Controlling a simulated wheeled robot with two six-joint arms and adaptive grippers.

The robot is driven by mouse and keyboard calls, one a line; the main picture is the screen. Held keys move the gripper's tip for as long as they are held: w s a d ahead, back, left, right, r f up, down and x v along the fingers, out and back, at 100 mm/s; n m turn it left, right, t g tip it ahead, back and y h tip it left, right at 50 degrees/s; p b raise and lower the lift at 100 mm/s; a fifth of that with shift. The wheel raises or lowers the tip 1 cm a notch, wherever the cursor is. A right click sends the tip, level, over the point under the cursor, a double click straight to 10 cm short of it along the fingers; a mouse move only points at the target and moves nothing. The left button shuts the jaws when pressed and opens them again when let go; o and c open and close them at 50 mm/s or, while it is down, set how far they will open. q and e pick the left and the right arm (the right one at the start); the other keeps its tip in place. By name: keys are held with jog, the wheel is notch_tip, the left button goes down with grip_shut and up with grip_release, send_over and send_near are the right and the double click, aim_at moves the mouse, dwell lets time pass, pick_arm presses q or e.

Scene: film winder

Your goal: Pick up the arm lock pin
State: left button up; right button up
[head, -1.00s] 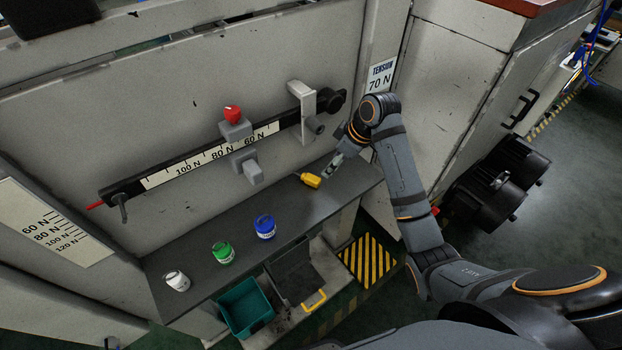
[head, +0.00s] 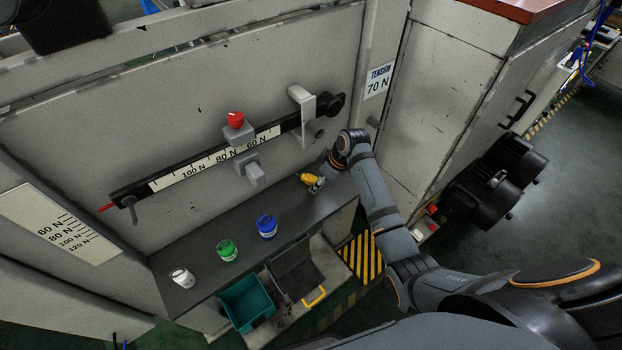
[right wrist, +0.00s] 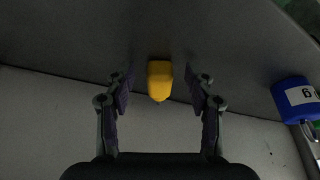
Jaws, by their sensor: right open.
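The arm lock pin, seen as its yellow handle (head: 309,179), lies on the dark shelf (head: 207,218) near its right end. In the right wrist view the yellow handle (right wrist: 159,80) sits midway between the fingers. My right gripper (right wrist: 160,92) is open, with one finger on each side of the handle and a gap on both sides. In the head view my right gripper (head: 317,186) is right at the handle and hides part of it. My left gripper does not show.
White (head: 182,278), green (head: 227,250) and blue (head: 266,226) weights stand left of the pin on the shelf. The scale arm (head: 222,155) with its slider and red knob (head: 235,119) is on the panel above. A teal bin (head: 248,303) sits below.

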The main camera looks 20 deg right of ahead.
grip_shut()
jog(key=shift+r, duration=0.1)
jog(key=shift+r+b, duration=0.25)
jog(key=shift+b, duration=0.05)
notch_tip(320, 180, up, 3)
jog(key=shift+s+f+b, duration=0.1)
jog(key=shift+f+b, duration=0.1)
jog(key=shift+b, duration=0.5)
jog(key=s+a+r+p, duration=0.2)
jog(key=s+a+r, duration=0.1)
jog(key=s+r, duration=0.6)
jog(key=s, duration=0.4)
jog(key=shift+s+r+p, duration=0.3)
jog(key=shift+r+p, duration=0.1)
